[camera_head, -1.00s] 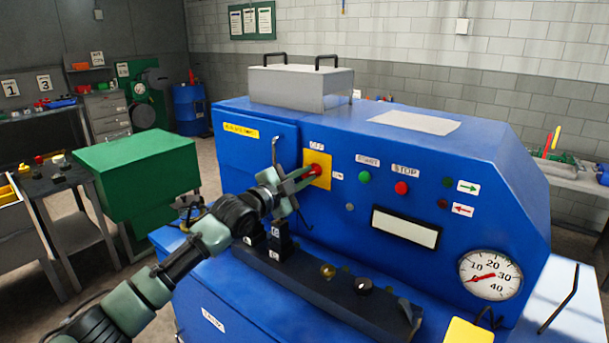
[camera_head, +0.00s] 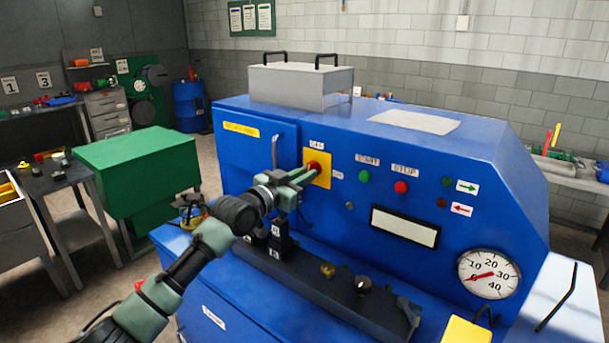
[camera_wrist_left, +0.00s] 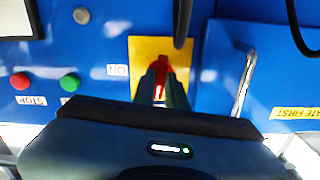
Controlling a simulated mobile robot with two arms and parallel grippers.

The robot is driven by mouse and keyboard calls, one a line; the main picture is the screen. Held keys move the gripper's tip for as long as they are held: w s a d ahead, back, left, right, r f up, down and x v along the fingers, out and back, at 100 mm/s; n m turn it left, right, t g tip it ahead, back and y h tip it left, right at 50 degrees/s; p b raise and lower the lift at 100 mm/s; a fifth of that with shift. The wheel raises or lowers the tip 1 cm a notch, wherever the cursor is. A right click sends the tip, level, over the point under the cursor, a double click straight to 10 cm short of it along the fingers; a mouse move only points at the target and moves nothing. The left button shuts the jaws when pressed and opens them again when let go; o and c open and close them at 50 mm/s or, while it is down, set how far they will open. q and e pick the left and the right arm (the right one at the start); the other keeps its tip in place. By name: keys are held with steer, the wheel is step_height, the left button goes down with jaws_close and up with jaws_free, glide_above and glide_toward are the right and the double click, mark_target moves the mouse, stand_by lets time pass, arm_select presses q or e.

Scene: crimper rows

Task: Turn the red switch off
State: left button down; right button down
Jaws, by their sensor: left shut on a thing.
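The red switch (camera_head: 315,167) sits on a yellow plate (camera_head: 322,157) on the front of the blue machine, with a small label above it and one to its right. My left gripper (camera_head: 311,172) reaches it from the lower left, and its fingers are closed on the switch. In the left wrist view the red switch (camera_wrist_left: 161,72) shows between the fingertips, in front of the yellow plate (camera_wrist_left: 142,50); an ON label (camera_wrist_left: 117,71) lies to its left. The fingers hide part of the switch. My right gripper is out of view.
A green button (camera_head: 364,176) and a red button (camera_head: 401,187) sit right of the switch. A metal door handle (camera_head: 274,152) stands close to the left of my gripper. A dark ledge with knobs (camera_head: 327,270) runs below. A gauge (camera_head: 489,274) is at right.

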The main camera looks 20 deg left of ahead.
arm_select(q)
steer(key=shift+n, duration=0.7)
steer(key=c, duration=1.4)
jaws_free()
steer(key=shift+c, duration=0.2)
steer(key=b+v, duration=0.2)
steer(key=v, duration=0.5)
steer(key=shift+s+f+b, duration=0.1)
steer(key=shift+b, duration=0.3)
steer(key=shift+s+a, duration=0.15)
steer(key=shift+s, duration=0.1)
